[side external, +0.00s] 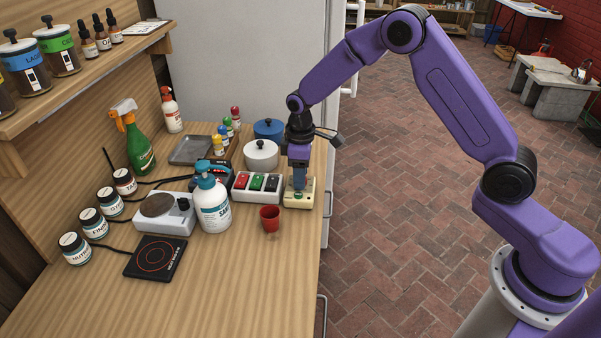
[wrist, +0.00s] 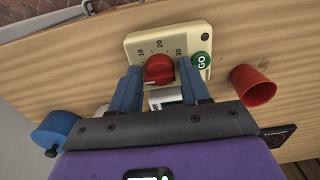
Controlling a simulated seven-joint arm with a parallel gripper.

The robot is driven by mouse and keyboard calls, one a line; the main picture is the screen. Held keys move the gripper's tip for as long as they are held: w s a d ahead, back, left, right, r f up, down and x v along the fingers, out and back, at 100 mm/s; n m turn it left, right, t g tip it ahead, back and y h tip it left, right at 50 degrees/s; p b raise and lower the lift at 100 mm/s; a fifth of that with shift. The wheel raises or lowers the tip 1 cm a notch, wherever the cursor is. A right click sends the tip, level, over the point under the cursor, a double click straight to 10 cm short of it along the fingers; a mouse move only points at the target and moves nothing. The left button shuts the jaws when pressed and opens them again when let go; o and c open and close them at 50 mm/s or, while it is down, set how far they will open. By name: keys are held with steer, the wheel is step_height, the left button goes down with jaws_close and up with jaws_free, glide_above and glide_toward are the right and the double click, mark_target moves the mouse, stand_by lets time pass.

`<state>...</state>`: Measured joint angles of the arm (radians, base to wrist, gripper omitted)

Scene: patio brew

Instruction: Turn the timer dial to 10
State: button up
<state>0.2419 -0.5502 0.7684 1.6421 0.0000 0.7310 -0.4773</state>
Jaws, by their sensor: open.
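The timer (side external: 299,200) is a cream box near the right edge of the wooden bench. In the wrist view the timer's face (wrist: 134,42) carries a red dial (wrist: 159,69), the marks 10, 20 and 30 around it, and a green GO button (wrist: 201,60). I cannot clearly tell which mark the dial points to. My gripper (side external: 299,187) points down over the timer. In the wrist view its blue fingers stand open, one on each side of the dial; whether they touch it I cannot tell. In the side view the gripper hides the dial.
A red cup (side external: 270,218) stands close to the timer, at front left. A box with three switches (side external: 257,184) is left of it, then a white pump bottle (side external: 212,207). A white pot (side external: 261,155) and a blue pot (side external: 268,129) stand behind. The front bench is clear.

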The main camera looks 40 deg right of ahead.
steer(key=c, duration=0.8)
steer(key=shift+o, duration=0.2)
steer(key=shift+m, duration=0.3)
steer(key=m, duration=0.4)
steer(key=shift+m, duration=2.4)
steer(key=o, duration=0.8)
steer(key=shift+c, duration=0.2)
